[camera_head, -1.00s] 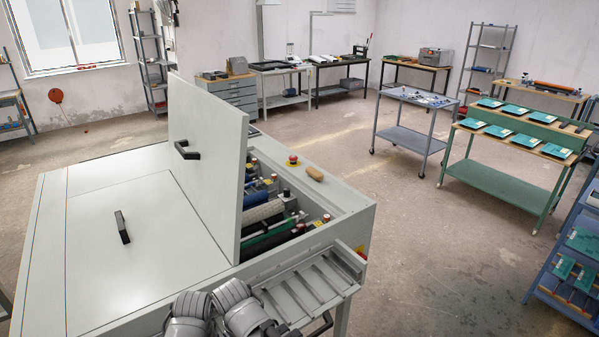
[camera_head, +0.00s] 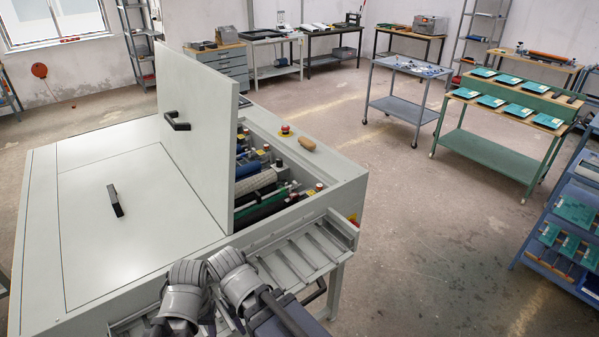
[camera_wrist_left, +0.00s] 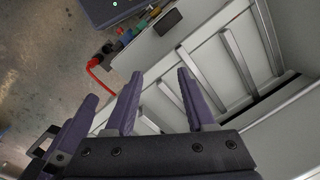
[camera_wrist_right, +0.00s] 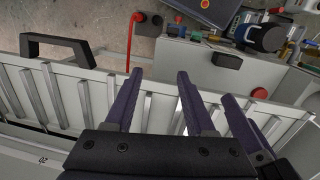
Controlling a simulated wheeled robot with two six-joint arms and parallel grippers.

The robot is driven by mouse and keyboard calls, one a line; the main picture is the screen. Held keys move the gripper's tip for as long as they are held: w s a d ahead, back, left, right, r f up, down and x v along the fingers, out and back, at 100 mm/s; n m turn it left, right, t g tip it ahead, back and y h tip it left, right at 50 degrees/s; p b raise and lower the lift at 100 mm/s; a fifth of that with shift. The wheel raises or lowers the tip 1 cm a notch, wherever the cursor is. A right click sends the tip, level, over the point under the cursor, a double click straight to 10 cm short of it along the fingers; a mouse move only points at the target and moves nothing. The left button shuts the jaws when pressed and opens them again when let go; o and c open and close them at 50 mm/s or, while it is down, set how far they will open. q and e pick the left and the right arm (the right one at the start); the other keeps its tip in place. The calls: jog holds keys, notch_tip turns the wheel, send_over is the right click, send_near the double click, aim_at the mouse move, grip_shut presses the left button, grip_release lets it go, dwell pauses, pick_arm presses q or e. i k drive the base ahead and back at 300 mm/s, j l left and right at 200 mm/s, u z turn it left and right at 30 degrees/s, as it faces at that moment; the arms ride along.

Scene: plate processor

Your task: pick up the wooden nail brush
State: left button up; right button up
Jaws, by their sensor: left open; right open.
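The wooden nail brush (camera_head: 307,144) is a small tan, rounded block. It lies on the rim of the grey machine, beside a red knob, in the head view. My arms come in at the bottom of the head view, at the machine's near edge, well short of the brush. My left gripper (camera_wrist_left: 160,76) is open and empty in the left wrist view, over the slatted tray. My right gripper (camera_wrist_right: 160,76) is open and empty in the right wrist view, also over slats. The brush cannot be made out in either wrist view.
The grey machine (camera_head: 110,258) has an upright lid panel (camera_head: 198,120) left of the brush and open rollers (camera_head: 255,182) in front of it. A slatted tray (camera_head: 300,258) juts from its near end. Floor (camera_head: 410,230) to the right is clear, before a green trolley (camera_head: 485,155).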

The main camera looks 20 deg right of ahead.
aim_at(308, 144)
jog(key=l+u, duration=0.2)
jog(key=l, duration=0.45)
jog(key=l+u, duration=0.2)
jog(key=l, duration=0.45)
jog(key=l+u, duration=0.2)
jog(key=l, duration=0.5)
jog(key=l+u, duration=0.2)
jog(key=l, duration=0.45)
jog(key=k+l+u, duration=0.2)
jog(key=l, duration=0.4)
